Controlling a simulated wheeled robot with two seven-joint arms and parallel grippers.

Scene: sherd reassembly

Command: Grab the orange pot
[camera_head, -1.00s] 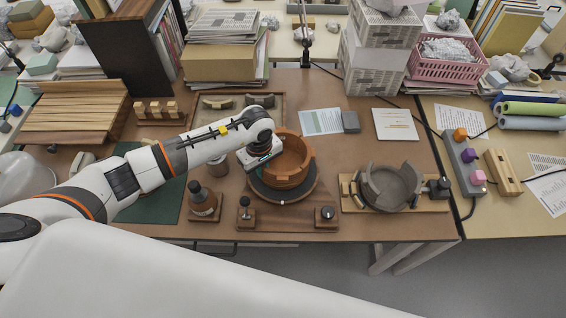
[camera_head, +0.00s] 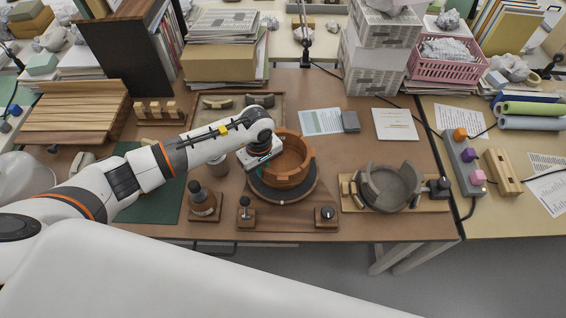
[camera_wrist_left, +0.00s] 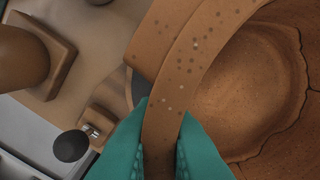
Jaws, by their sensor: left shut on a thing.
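The orange pot (camera_head: 291,160) is an open bowl with a stepped, broken rim, sitting on a dark round turntable (camera_head: 283,194) on the brown desk. In the left wrist view the pot's wall (camera_wrist_left: 185,75) is speckled and curves between two teal fingers. My left gripper (camera_wrist_left: 161,140) is shut on this wall, one finger on each side. In the head view my left gripper (camera_head: 262,165) reaches the pot's left side, its fingertips hidden by its own body. My right gripper is not in view.
A grey broken pot (camera_head: 388,187) sits in a wooden holder to the right. A tray of sherds (camera_head: 236,103) lies behind.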

